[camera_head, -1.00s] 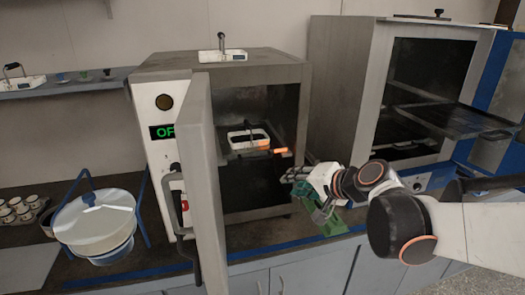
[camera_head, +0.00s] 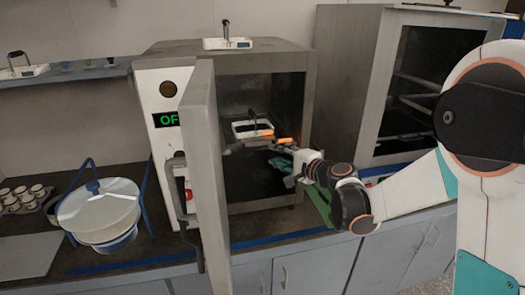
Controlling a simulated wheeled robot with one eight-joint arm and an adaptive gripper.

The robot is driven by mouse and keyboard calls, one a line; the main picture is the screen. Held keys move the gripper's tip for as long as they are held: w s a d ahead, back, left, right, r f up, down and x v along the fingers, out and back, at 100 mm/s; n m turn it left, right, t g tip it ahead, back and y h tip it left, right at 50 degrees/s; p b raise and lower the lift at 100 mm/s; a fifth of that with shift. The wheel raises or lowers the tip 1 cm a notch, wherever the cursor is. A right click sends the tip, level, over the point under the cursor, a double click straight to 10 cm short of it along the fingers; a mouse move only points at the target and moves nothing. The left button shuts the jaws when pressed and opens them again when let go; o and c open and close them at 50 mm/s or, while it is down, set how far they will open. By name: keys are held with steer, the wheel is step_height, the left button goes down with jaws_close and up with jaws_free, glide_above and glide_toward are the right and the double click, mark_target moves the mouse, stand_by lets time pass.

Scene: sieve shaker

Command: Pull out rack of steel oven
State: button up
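The steel oven (camera_head: 300,50) stands on the counter with its door (camera_head: 205,160) swung open toward me. Inside, the rack (camera_head: 232,148) sits at mid height and carries a white tray with a dark handle (camera_head: 252,128). Orange glowing-looking marks (camera_head: 284,141) show near the rack's front right. My gripper (camera_head: 274,156) is at the oven's opening, by the rack's front right edge. Its fingers are small and partly lost against the dark interior, so I cannot tell whether they touch the rack or are open or shut.
A second steel oven (camera_head: 350,70) stands on the right, partly behind my arm. A white sieve pan in a blue frame (camera_head: 100,205) and several small cups (camera_head: 25,198) are on the left. A green object (camera_head: 320,203) lies by the counter's front edge below my wrist.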

mark_target(264, 148)
steer(key=b+x, duration=0.2)
steer(key=x, duration=0.7)
steer(key=shift+w+a, duration=0.1)
steer(key=shift+w, duration=0.05)
